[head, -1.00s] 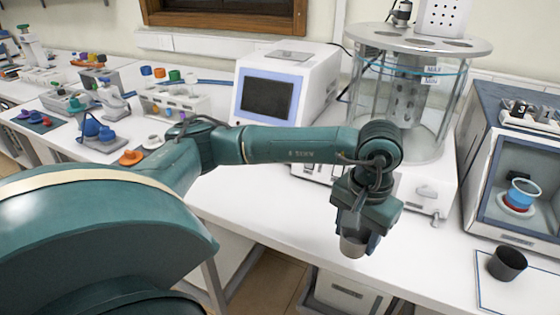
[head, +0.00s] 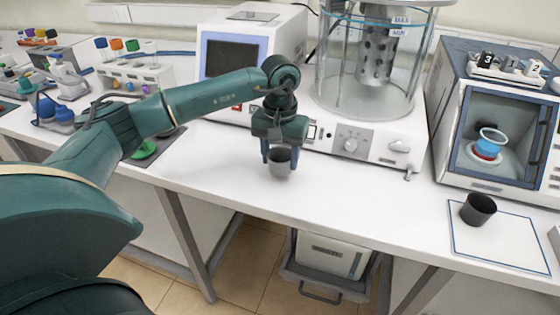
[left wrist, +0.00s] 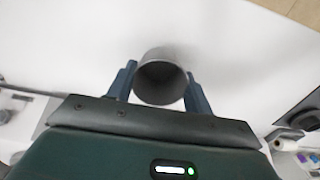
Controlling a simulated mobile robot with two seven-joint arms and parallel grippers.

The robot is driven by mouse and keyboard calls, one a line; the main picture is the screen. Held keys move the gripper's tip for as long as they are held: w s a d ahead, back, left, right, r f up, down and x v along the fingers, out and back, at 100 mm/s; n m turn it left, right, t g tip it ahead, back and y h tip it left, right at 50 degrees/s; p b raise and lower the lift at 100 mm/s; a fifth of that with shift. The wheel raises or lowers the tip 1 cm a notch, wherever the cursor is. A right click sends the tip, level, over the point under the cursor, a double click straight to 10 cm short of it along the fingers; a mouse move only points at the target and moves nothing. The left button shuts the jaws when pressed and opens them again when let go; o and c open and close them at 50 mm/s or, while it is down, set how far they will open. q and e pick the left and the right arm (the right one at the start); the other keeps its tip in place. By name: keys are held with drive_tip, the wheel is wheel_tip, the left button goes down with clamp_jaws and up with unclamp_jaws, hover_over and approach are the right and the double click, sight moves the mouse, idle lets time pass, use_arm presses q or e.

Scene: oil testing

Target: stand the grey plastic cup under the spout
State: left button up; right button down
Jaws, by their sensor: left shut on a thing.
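My left gripper (head: 279,156) is shut on the grey plastic cup (head: 280,165). The cup is upright over the white bench, in front of the glass-tank bath; I cannot tell whether its base touches the bench. In the left wrist view, the gripper fingers (left wrist: 157,92) lie either side of the cup (left wrist: 161,78), and its open mouth looks dark and empty. A small spout (head: 409,173) projects from the right front of the bath's base (head: 372,143), clearly to the right of the cup. My right gripper is not in view.
A dark cup (head: 478,209) stands on a blue-edged white mat (head: 510,243) at right. Behind it is an open-fronted box (head: 440,110) holding a blue-and-red vessel (head: 487,146). A monitor unit (head: 285,50) stands behind my arm. Bench between held cup and mat is clear.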

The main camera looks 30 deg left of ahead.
use_arm(q)
drive_tip(key=shift+f, duration=1.05)
drive_tip(key=shift+f, duration=0.1)
drive_tip(key=shift+f, duration=0.15)
drive_tip(key=o, duration=1)
drive_tip(key=shift+c, duration=0.2)
